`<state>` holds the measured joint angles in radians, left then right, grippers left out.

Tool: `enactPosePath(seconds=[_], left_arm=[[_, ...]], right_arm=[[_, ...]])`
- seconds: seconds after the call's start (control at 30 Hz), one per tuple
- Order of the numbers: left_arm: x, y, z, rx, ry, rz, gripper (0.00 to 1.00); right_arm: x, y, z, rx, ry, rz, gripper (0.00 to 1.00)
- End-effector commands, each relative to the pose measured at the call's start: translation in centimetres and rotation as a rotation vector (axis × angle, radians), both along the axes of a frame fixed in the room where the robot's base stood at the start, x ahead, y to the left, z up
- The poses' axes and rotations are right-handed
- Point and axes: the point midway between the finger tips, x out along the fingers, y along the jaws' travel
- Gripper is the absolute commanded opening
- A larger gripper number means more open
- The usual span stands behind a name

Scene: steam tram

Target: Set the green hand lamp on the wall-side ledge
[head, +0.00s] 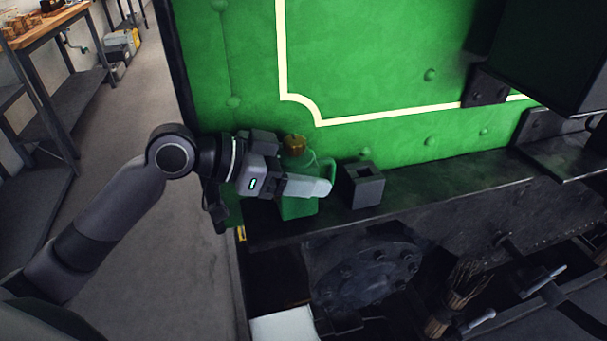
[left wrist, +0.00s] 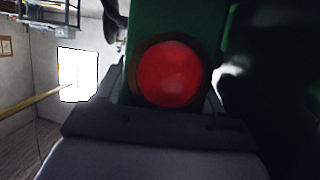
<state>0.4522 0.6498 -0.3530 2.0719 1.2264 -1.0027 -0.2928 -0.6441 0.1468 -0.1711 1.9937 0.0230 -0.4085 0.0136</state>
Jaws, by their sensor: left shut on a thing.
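The green hand lamp (head: 298,208) is upright at the left end of the dark ledge (head: 440,188) along the green wall. It has a brass-coloured top and a green side handle. My left gripper (head: 305,186) is shut on the lamp's body, with a pale finger across its front. I cannot tell whether the lamp's base touches the ledge. In the left wrist view the lamp's round red lens (left wrist: 170,75) and green housing (left wrist: 185,18) show close up, just beyond the finger. My right gripper is not in view.
A dark square block with an opening (head: 362,185) stands on the ledge just right of the lamp. A dark box (head: 550,60) overhangs at upper right. A brush (head: 452,300) and handled tools lie below the ledge. The ledge right of the block is clear. A workbench (head: 45,30) stands far left.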

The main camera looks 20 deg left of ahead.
Motion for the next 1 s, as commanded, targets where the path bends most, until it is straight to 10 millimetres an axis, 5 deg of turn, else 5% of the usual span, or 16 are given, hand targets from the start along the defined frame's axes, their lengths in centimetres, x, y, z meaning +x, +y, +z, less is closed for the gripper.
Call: enactPosePath(seconds=[0.47, 0.5, 0.53, 1.0], left_arm=[[0.3, 0.2, -1.3, -0.004, -0.005, 0.001, 0.16], [0.3, 0.3, -1.5, -0.001, -0.001, 0.001, 0.72], [0.3, 0.3, -1.4, -0.001, -0.001, 0.001, 0.79], [-0.2, 1.1, -0.9, 0.001, -0.001, 0.003, 0.79]], right_arm=[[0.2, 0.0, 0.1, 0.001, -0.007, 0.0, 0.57], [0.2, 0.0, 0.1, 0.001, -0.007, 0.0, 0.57], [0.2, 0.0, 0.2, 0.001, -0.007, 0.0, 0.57], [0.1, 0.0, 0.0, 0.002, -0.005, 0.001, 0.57]])
